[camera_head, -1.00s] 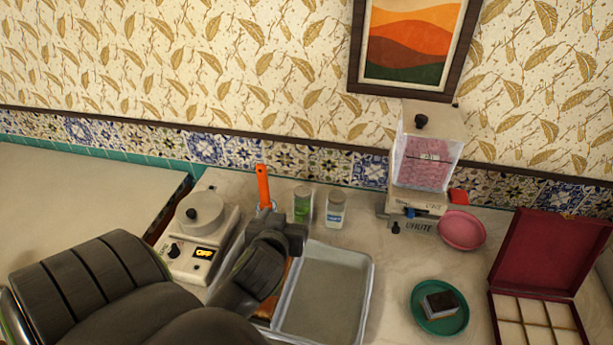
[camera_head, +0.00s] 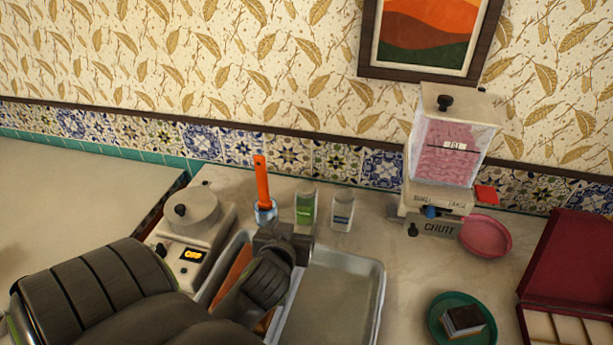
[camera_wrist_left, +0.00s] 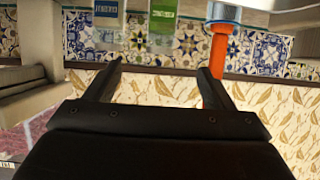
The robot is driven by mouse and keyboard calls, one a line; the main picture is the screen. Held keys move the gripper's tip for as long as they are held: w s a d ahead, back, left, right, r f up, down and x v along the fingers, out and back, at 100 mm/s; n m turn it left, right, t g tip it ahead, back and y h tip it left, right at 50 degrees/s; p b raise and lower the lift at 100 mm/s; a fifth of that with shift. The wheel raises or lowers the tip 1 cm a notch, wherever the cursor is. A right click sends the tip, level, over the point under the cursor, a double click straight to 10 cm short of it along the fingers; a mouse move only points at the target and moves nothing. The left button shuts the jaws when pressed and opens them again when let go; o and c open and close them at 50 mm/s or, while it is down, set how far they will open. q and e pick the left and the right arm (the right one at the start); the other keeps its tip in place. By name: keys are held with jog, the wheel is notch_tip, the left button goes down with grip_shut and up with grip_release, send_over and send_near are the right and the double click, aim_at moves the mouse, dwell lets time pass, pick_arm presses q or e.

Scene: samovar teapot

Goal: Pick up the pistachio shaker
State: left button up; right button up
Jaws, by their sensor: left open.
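The pistachio shaker appears to be the small clear jar with a green label and green contents (camera_head: 306,206), upright on the counter near the back wall. It also shows upside down at the top of the left wrist view (camera_wrist_left: 163,16). The label text is too small to read. A similar shaker with a blue label (camera_head: 342,211) stands just to its right. My left gripper (camera_head: 284,240) is in front of the green shaker, its fingers mostly hidden in the head view. In the left wrist view the gripper (camera_wrist_left: 161,68) is open and empty, with the green shaker beyond the gap.
An orange-handled tool (camera_head: 262,182) stands close left of the green shaker. A metal tray (camera_head: 376,290) lies below my gripper. A small white appliance (camera_head: 190,240) stands left, and a pink-filled dispenser (camera_head: 452,150) right.

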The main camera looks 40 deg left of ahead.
aim_at(304, 201)
pick_arm(q)
jog(key=p+x, duration=0.2)
jog(key=x, duration=1)
jog(key=shift+r, duration=0.15)
jog(key=shift+w+a+p, duration=0.25)
jog(key=shift+w+p, duration=0.1)
jog(key=shift+p, duration=0.1)
jog(key=p+x, duration=0.1)
jog(key=x, duration=0.2)
jog(key=shift+a+r, duration=0.1)
jog(key=shift+r, duration=0.05)
jog(key=shift+w+a+f, duration=0.3)
jog(key=shift+w, duration=0.2)
jog(key=shift+c, duration=0.5)
jog(key=c, duration=1.1)
